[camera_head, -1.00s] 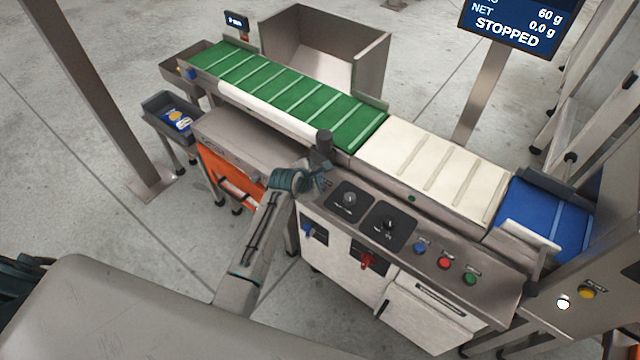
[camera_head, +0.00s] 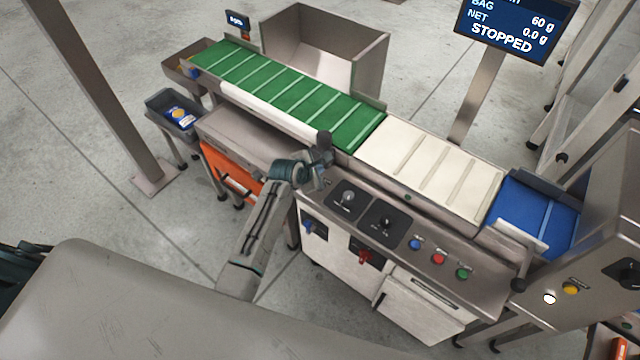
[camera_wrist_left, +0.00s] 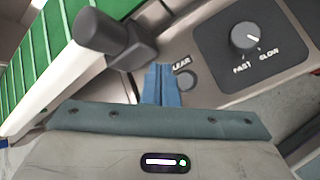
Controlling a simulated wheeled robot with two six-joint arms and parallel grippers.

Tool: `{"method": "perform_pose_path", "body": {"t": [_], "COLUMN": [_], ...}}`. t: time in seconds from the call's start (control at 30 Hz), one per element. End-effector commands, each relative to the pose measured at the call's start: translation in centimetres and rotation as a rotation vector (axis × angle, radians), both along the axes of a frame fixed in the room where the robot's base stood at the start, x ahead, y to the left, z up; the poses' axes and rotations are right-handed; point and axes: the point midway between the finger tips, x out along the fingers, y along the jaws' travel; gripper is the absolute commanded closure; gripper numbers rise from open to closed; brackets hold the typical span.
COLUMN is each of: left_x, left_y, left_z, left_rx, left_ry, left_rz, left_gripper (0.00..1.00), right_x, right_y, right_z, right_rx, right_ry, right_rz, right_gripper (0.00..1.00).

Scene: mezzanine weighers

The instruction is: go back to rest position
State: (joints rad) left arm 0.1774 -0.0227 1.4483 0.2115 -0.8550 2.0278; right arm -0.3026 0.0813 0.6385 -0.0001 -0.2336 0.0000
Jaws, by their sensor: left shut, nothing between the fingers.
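My left gripper (camera_head: 316,177) is over the left end of the control panel (camera_head: 480,290), close to a dark upright post with a rounded head (camera_head: 324,140). In the left wrist view the blue fingers (camera_wrist_left: 161,84) are together with nothing between them. They point at the panel beside a round dark button (camera_wrist_left: 186,80) whose label is partly hidden. The dark post (camera_wrist_left: 108,38) stands just left of the fingers; I cannot tell if they touch. My right gripper does not show.
The green belt (camera_head: 290,95), white belt (camera_head: 430,165) and blue belt (camera_head: 540,215) run behind the panel. A display (camera_head: 515,25) reads STOPPED. A metal bin (camera_head: 325,50) stands behind.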

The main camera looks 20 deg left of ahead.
Motion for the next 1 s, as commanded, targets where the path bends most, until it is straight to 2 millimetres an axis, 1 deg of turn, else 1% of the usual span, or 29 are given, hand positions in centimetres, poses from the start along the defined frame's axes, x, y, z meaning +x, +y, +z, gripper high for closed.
{"method": "perform_pose_path", "body": {"t": [0.4, 0.43, 0.47, 0.57, 0.67, 0.7, 0.87, 0.9, 0.97, 1.0], "left_x": [0.0, -0.1, -0.7, -3.6, -7.8, -9.7, -17.3, -19.2, -22.1, -23.9], "left_y": [0.0, 0.0, 0.2, 1.0, 2.2, 2.6, 4.3, 4.6, 5.2, 5.5], "left_z": [0.0, 0.0, -0.1, -0.4, -0.4, -0.2, 0.9, 1.3, 2.1, 2.7], "left_rx": [0.0, 0.003, 0.027, 0.153, 0.335, 0.413, 0.706, 0.772, 0.869, 0.926], "left_ry": [0.0, 0.001, 0.002, 0.01, 0.024, 0.031, 0.066, 0.075, 0.088, 0.096], "left_rz": [0.0, -0.003, -0.023, -0.134, -0.31, -0.391, -0.732, -0.822, -0.958, -1.047], "left_gripper": [1.0, 1.0, 1.0, 1.0, 1.0, 1.0, 1.0, 1.0, 1.0, 1.0], "right_x": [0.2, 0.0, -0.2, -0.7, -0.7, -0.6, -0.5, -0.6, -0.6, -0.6], "right_y": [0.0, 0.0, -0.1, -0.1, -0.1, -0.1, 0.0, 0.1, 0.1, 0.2], "right_z": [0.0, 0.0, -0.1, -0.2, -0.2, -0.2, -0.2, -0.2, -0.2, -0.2], "right_rx": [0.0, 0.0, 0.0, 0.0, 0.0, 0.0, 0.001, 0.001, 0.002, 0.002], "right_ry": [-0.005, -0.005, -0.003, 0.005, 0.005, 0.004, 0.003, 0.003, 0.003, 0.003], "right_rz": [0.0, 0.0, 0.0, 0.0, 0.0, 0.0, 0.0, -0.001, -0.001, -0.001], "right_gripper": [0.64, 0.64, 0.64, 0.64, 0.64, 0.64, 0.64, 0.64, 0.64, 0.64]}}
